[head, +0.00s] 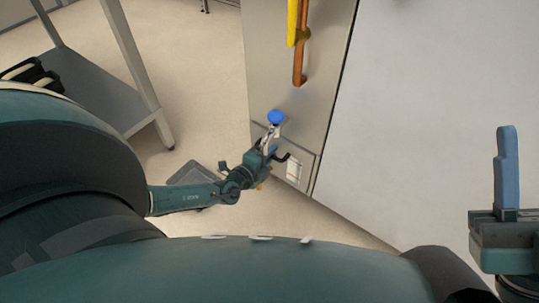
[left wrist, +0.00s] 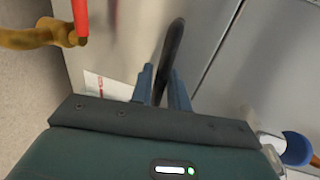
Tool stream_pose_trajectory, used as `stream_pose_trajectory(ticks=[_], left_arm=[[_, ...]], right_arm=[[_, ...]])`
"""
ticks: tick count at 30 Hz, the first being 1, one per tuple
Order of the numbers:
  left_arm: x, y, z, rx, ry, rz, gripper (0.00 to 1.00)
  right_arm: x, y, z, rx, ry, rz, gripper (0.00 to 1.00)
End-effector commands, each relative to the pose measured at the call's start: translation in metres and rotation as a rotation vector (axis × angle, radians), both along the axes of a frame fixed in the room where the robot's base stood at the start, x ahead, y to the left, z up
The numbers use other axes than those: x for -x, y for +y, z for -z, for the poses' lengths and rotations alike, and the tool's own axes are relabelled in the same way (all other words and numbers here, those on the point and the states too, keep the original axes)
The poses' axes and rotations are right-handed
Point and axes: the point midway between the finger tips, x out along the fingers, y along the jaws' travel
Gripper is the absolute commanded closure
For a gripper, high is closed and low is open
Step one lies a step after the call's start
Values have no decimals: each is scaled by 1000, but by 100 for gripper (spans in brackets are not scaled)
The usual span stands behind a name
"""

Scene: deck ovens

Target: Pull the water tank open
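The water tank (head: 301,158) is a flat grey front low on the tall steel oven cabinet, with a white label (head: 294,171) and a dark handle (head: 283,158). Its front sits flush with the cabinet as far as I see. My left gripper (head: 271,153) is at this handle. In the left wrist view, the dark bar handle (left wrist: 174,45) runs between the two blue fingers of my left gripper (left wrist: 161,88), which are close together on either side of it. The fingers hide the handle's lower part. My right gripper (head: 507,170) is at the right edge, away from the cabinet, with one blue finger clearly showing.
A blue knob (head: 276,117) stands just above my left gripper. A yellow handle (head: 292,22) and a copper-coloured bar (head: 299,65) are higher on the cabinet. A steel table (head: 95,90) stands at left. A grey floor plate (head: 192,174) lies beside my left forearm. Floor between is clear.

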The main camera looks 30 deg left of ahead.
Motion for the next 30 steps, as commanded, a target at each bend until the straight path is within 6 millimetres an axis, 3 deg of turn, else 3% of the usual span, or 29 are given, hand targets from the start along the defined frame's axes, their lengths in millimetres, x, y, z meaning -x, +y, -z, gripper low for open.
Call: stream_pose_trajectory(ticks=[4, 11, 30], left_arm=[[0, 0, 0, 0, 0, 0, 83], [0, 0, 0, 0, 0, 0, 100], [2, 7, 0, -2, 0, 0, 100]], right_arm=[[0, 0, 0, 0, -1, 0, 64], [0, 0, -1, 0, -1, 0, 64], [0, 0, -1, 0, 3, -1, 64]])
